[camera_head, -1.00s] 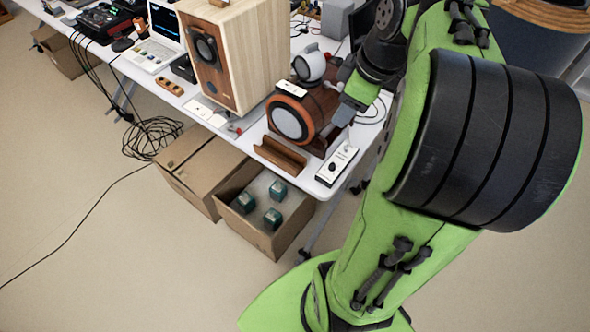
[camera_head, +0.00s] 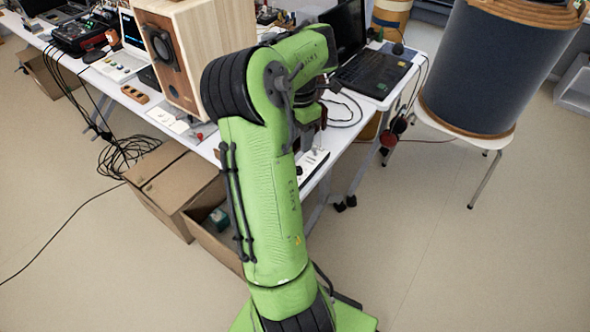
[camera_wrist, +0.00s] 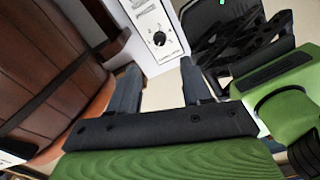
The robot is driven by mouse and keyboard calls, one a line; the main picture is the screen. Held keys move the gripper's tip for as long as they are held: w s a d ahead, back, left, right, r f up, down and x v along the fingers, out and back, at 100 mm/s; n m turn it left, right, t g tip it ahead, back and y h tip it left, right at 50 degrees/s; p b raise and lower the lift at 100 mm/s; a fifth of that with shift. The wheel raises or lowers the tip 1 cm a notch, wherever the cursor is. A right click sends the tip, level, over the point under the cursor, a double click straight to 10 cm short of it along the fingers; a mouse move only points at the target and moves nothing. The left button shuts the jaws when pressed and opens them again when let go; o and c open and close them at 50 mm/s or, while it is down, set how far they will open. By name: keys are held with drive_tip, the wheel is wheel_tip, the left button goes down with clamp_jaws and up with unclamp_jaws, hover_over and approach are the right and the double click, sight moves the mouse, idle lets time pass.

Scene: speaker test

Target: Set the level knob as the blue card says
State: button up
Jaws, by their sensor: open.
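The level knob (camera_wrist: 158,38) is a small black dial on a white control box (camera_wrist: 150,18) in the wrist view, with small marks around it. Its pointer setting is too small to read surely. The white box also shows in the head view (camera_head: 313,163), partly behind my arm. My gripper (camera_wrist: 159,66) is open and empty; its two fingers point toward the box, with the knob seen between and beyond their tips. I cannot tell the remaining distance. In the head view my arm hides the gripper. I cannot make out a blue card in either current view.
A brown rounded body (camera_wrist: 50,75) stands close on the left in the wrist view. In the head view a wooden speaker (camera_head: 190,60) and a laptop (camera_head: 372,72) stand on the white table. Cardboard boxes (camera_head: 180,190) sit below.

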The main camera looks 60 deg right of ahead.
sight(299, 168)
wheel_tip(299, 168, down, 11)
drive_tip(key=b, duration=0.3)
drive_tip(key=shift+r+b, duration=0.15)
drive_tip(key=shift+b, duration=0.2)
drive_tip(key=shift+r, duration=0.1)
clamp_jaws()
